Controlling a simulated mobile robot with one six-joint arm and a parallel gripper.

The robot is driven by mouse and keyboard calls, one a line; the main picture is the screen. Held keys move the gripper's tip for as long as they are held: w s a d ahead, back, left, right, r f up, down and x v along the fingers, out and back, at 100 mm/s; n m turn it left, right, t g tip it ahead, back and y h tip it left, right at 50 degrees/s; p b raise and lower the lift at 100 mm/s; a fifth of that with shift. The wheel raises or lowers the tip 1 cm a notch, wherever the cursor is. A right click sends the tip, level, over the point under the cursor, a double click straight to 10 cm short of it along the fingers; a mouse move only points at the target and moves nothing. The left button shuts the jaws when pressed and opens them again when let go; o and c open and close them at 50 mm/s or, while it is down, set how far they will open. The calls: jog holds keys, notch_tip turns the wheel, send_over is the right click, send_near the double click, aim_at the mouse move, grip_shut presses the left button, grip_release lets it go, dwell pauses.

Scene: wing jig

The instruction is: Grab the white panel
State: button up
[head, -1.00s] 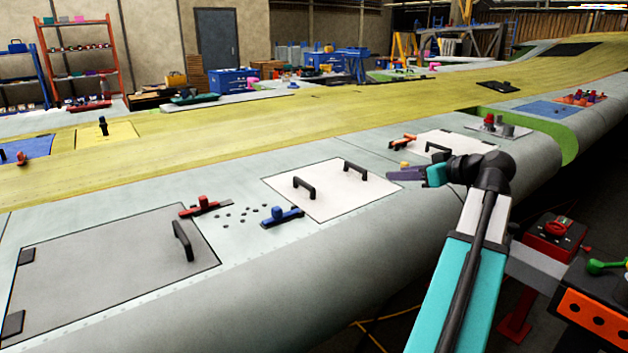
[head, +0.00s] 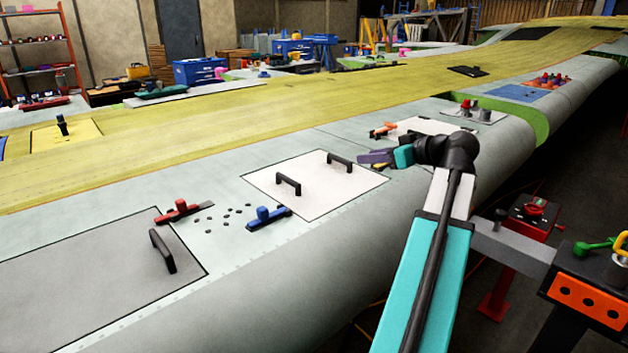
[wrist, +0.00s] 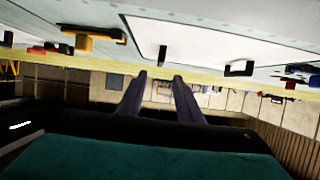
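The white panel (head: 325,197) lies flat in the grey wing skin, with two black handles, a left one (head: 288,184) and a right one (head: 340,161). In the wrist view, which looks upside down, the white panel (wrist: 200,32) fills the upper middle with both handles on it. My gripper (head: 372,158) is just past the panel's right corner in the head view, and does not visibly touch a handle. In the wrist view, the two dark fingers of my gripper (wrist: 160,76) stand apart with nothing between them.
A second white panel (head: 432,125) lies farther along the wing. A blue clamp (head: 267,218) and a red clamp (head: 177,210) sit left of the near panel. A yellow clamp (wrist: 92,40) is beside it. A red stand (head: 497,290) is at right.

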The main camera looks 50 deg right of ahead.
aim_at(342, 159)
jog(key=p+x, duration=0.1)
jog(key=x, duration=0.7)
jog(key=shift+w, duration=0.1)
jog(key=shift+w+f, duration=0.1)
jog(key=shift+w, duration=0.35)
jog(key=shift+p+x, duration=0.6)
jog(key=shift+x, duration=1.55)
jog(key=shift+c, duration=0.5)
grip_shut()
